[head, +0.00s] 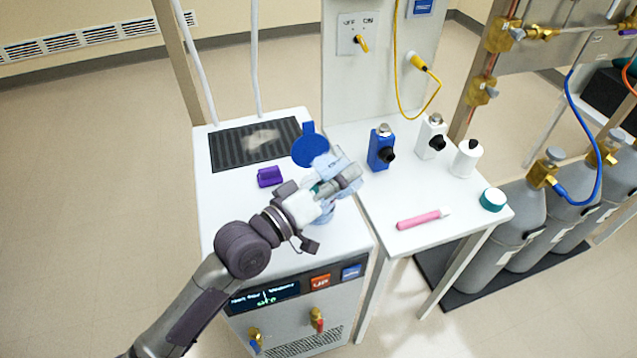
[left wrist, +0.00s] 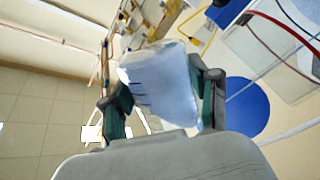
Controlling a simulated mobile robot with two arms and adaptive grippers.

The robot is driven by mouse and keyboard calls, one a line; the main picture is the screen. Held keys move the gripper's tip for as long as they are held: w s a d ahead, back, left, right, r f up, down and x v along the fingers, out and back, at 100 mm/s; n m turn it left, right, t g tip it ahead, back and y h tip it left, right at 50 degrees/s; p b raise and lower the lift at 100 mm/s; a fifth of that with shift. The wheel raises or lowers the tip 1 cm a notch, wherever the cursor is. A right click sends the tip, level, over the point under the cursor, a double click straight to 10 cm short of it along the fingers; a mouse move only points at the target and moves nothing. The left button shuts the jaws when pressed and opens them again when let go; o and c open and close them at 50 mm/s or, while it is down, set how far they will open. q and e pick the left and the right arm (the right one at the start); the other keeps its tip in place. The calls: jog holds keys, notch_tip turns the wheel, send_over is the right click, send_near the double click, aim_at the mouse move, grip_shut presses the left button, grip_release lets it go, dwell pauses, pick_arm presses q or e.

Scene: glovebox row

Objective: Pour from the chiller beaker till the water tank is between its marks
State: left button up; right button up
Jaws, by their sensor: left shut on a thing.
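My left gripper (head: 335,184) is shut on a translucent pale-blue beaker (head: 341,163) over the chiller's white top (head: 235,205). The beaker looks tilted in the head view. In the left wrist view the beaker (left wrist: 163,85) sits between the two fingers, with dark marks on its wall and bluish contents. A round blue lid (head: 310,151) stands open behind the gripper; it also shows in the left wrist view (left wrist: 246,106). A pale-blue part (head: 325,214) shows just below the gripper; the tank opening and water level are hidden. My right gripper is not in view.
A purple block (head: 269,177) and a dark grille (head: 230,148) are on the chiller top. The chiller's front has a lit display (head: 264,298) too small to read. The side table holds a blue bottle (head: 381,150), white bottles and a pink pen (head: 420,220). Gas cylinders stand right.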

pick_arm(q)
jog(key=shift+r+n+p, duration=0.35)
jog(key=shift+r+n, duration=0.25)
jog(key=shift+n, duration=0.6)
dwell(2.3)
jog(key=shift+f+n+t+b, duration=0.3)
jog(key=shift+n+b, duration=0.05)
jog(key=shift+n, duration=0.65)
dwell(1.8)
jog(key=shift+r, duration=0.1)
dwell(0.4)
